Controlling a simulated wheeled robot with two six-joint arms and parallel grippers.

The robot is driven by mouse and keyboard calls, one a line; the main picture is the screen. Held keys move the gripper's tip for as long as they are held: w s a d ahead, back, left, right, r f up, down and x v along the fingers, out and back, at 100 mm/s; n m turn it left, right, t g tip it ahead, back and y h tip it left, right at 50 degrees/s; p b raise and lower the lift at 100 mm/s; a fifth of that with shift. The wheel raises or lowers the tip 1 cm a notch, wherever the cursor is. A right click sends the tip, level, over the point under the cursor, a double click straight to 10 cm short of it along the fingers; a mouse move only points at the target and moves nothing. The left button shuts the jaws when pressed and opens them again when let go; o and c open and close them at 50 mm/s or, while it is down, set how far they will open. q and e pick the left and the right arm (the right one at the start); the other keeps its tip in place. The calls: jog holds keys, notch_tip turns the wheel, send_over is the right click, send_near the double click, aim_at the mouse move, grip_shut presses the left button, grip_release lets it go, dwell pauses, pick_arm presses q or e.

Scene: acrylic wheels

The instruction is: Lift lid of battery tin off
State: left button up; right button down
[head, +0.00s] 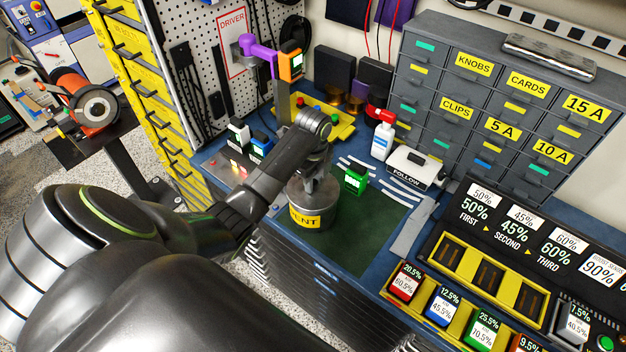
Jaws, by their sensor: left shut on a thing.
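The battery tin (311,216) is a grey round can with a yellow label, partly covered, that reads "ENT". It stands upright on the dark green mat (352,238). Its grey lid (302,190) is at the top of the can, and I see no clear gap between them. My left gripper (319,184) points down over the middle of the lid and is shut on it; the fingers hide what they grip. My right gripper is out of view.
A green battery (356,178) stands close to the right of the tin. A white bottle (383,135) and a "FOLLOW" box (415,170) are behind. The mat's right part is clear.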

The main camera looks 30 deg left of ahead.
pick_arm(q)
grip_shut()
jog(key=shift+r, duration=0.1)
jog(key=shift+r, duration=1.1)
jog(key=shift+r, duration=0.1)
jog(key=shift+r, duration=1.9)
